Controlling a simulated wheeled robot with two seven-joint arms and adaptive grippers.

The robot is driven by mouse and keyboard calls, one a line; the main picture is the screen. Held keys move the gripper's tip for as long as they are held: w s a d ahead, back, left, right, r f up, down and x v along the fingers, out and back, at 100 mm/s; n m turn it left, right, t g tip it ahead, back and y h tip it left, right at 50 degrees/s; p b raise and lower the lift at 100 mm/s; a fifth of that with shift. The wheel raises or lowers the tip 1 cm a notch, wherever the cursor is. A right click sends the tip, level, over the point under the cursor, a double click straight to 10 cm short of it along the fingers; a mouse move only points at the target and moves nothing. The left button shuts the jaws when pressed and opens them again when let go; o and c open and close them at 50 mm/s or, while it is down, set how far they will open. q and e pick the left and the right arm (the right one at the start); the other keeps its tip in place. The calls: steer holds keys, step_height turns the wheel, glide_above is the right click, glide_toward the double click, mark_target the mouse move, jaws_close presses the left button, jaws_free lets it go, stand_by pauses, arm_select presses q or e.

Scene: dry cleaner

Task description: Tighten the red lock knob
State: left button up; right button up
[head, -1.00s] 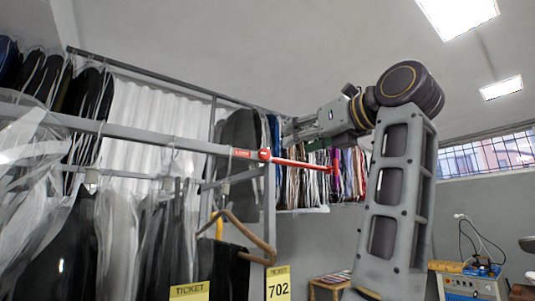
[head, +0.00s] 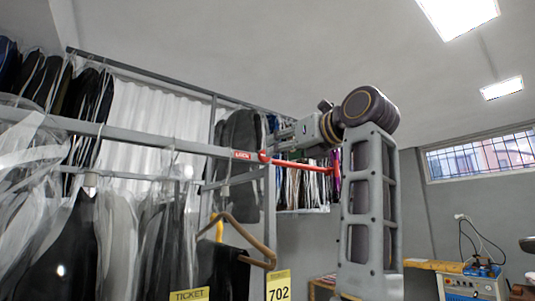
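The red lock knob (head: 264,156) sits at the right end of the grey rail (head: 150,138), beside a red label marked LOCK. A red bar (head: 305,166) runs from the knob to the right. My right gripper (head: 273,141) comes in from the right, with its fingers pointing left. Its tips are close to the knob, just above and right of it in the picture. I cannot tell whether they touch it or how far apart the fingers are. My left gripper is not in view.
Bagged garments (head: 75,235) hang along the rail on the left. A wooden hanger (head: 245,240) and a yellow ticket 702 (head: 278,286) hang below the knob. More clothes fill a rack behind. A blue and beige machine (head: 470,283) stands at the lower right.

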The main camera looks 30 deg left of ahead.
mark_target(263, 157)
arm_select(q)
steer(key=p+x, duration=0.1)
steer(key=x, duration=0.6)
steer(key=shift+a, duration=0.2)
arm_select(e)
steer(key=shift+s+a+r, duration=0.15)
steer(key=shift+a+r, duration=0.55)
steer(key=shift+d, duration=0.1)
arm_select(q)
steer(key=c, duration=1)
arm_select(e)
steer(key=shift+d, duration=0.45)
